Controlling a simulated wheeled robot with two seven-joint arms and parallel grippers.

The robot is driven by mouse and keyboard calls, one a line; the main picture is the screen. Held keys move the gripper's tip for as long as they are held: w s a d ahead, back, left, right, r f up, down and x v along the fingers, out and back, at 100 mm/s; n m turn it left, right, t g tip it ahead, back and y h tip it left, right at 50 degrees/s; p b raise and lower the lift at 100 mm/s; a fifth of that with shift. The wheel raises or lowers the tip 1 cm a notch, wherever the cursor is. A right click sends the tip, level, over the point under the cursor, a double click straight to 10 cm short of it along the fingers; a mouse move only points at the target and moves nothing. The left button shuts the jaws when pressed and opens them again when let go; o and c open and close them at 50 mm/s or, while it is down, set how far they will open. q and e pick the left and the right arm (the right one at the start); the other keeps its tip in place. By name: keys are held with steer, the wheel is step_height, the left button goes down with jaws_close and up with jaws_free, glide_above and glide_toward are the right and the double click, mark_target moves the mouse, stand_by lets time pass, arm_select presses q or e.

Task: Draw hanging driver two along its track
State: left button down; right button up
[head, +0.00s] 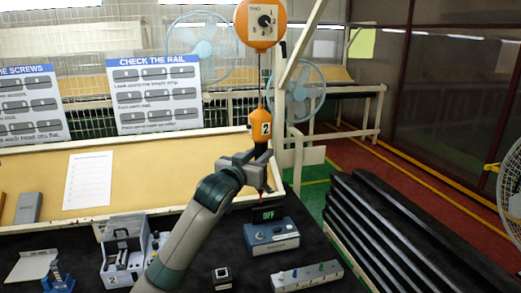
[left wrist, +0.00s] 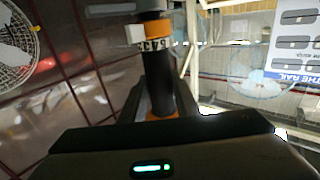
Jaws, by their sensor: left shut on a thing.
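Hanging driver two (head: 260,126) is an orange tool marked "2", hanging nearly upright on a thin cable. The cable runs up to a round orange balancer (head: 258,22) with a dial at the top of the head view. My left gripper (head: 259,160) is shut on the driver's dark lower body, just under the orange part. In the left wrist view the driver's dark shaft (left wrist: 160,80) with an orange band rises from behind the gripper body. The track above the balancer is out of view. My right gripper is not in view.
Below the gripper, a blue control box (head: 270,238) with an "OFF" display stands on the dark bench. A grey strip with knobs (head: 307,276) and a white fixture (head: 124,252) stand nearby. Stacked black trims (head: 390,230) lie to the right.

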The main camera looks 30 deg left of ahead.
arm_select(q)
steer(key=s+a+f+n+g+y, duration=0.1)
steer(key=s+a+n+g+y, duration=0.3)
steer(key=s+a, duration=1.5)
steer(key=s+a+f+n+g+y, duration=0.2)
steer(key=s+a+n+g+y, duration=0.3)
steer(key=s+a, duration=1.4)
steer(key=shift+s+a+n+y, duration=0.55)
steer(key=shift+s+y, duration=1.35)
steer(key=shift+s, duration=2)
steer(key=shift+d, duration=0.25)
